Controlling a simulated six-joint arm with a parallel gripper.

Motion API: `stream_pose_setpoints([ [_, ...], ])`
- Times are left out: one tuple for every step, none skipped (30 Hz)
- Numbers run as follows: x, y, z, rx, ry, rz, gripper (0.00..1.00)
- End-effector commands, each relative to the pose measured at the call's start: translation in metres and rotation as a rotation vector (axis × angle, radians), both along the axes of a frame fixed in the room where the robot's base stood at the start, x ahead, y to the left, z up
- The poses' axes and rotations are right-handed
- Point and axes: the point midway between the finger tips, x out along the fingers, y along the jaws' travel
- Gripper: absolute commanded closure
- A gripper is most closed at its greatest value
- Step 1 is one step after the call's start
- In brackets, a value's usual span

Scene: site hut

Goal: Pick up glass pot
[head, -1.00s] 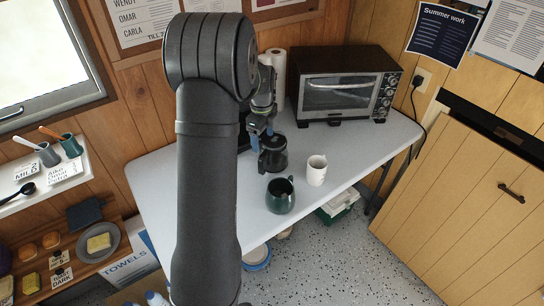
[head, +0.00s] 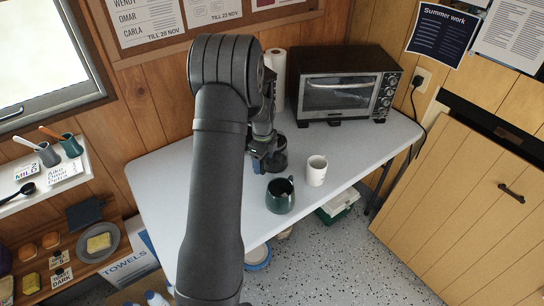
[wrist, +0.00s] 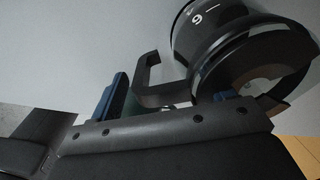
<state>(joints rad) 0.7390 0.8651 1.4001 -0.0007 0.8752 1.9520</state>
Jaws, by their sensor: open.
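The glass pot (head: 280,160) stands on the light table, partly hidden behind my gripper (head: 262,158). It has dark clear glass and a black handle. In the wrist view the pot (wrist: 203,45) fills the upper right, with white markings on its side, and its black angular handle (wrist: 146,75) points left. My gripper (wrist: 165,100) is open. One blue finger pad shows left of the handle and a small blue part shows to its right, by the pot. The handle appears between them; whether anything touches is unclear.
A dark green mug (head: 281,197) and a white mug (head: 316,171) stand close in front and to the right of the pot. A toaster oven (head: 343,96) and a paper towel roll (head: 277,62) are behind. The table's left part (head: 165,185) is bare.

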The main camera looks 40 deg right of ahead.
Motion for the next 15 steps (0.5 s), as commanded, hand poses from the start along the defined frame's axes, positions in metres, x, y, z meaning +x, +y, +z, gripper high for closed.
stream_pose_setpoints([
  [0.0, 0.0, 0.0003, 0.0, 0.0, 0.0, 0.25],
  [0.0, 0.0, 0.0003, 0.0, 0.0, 0.0, 0.25],
  [0.0, 0.0, 0.0003, 0.0, 0.0, 0.0, 0.33],
  [0.0, 0.0, 0.0004, 0.0, 0.0, 0.0, 0.39],
  [0.0, 0.0, 0.0004, 0.0, 0.0, 0.0, 0.45],
  [0.0, 0.0, 0.0004, 0.0, 0.0, 0.0, 0.53],
  [0.0, 0.0001, 0.0004, 0.0, 0.0, 0.0, 0.59],
  [0.0, 0.0001, 0.0004, 0.0, 0.0, 0.0, 0.65],
  [0.0, 0.0001, 0.0004, 0.0, 0.0, 0.0, 0.73],
  [0.0, 0.0001, 0.0004, 0.001, 0.0, 0.0, 0.78],
  [-0.0001, 0.0, 0.0004, 0.001, 0.0, 0.0, 0.84],
  [0.0002, -0.0002, 0.001, -0.001, 0.0, 0.0, 0.87],
  [0.0002, -0.0002, 0.001, -0.001, 0.0, 0.0, 0.87],
  [0.0002, -0.0002, 0.001, -0.001, 0.0, 0.0, 0.87],
  [0.0002, -0.0002, 0.001, -0.001, 0.0, 0.0, 0.87],
])
